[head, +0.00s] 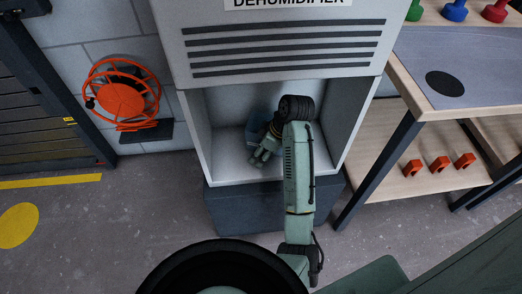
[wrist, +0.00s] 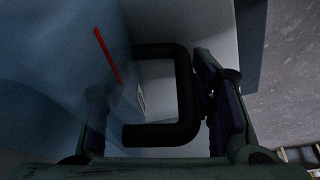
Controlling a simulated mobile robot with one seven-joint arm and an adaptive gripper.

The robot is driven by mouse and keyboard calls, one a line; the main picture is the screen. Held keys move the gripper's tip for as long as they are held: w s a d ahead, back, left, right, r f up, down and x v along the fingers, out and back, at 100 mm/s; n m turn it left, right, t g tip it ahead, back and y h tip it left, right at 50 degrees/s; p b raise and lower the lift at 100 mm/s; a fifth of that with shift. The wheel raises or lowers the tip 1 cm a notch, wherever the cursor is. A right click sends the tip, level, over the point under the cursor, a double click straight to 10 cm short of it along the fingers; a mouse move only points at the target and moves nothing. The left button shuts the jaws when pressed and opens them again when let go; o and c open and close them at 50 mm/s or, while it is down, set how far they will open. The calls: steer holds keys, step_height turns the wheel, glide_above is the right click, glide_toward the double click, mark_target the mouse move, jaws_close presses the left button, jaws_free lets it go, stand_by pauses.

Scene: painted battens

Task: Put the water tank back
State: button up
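The water tank (head: 258,128) is a bluish, see-through body inside the open bay of the dehumidifier (head: 280,75), partly hidden by my arm. In the wrist view the tank (wrist: 60,80) fills the left side, with a red line on its face. Its dark, D-shaped handle (wrist: 185,95) sticks out to the right. My gripper (head: 262,158) is in the bay at the tank. In the wrist view my gripper (wrist: 155,115) has its fingers wide apart, one on each side of the handle. The right finger is close to the handle bar; contact is unclear.
The bay's side walls (head: 197,135) stand close on both sides of my gripper. A workbench (head: 435,60) with a lower shelf (head: 415,185) stands to the right. An orange hose reel (head: 122,98) hangs on the left wall. The floor at left (head: 110,220) is clear.

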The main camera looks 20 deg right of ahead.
steer(key=shift+o, duration=0.8)
steer(key=shift+r, duration=0.1)
steer(key=p+v, duration=0.3)
steer(key=v, duration=0.4)
steer(key=shift+r, duration=0.25)
steer(key=shift+d, duration=0.1)
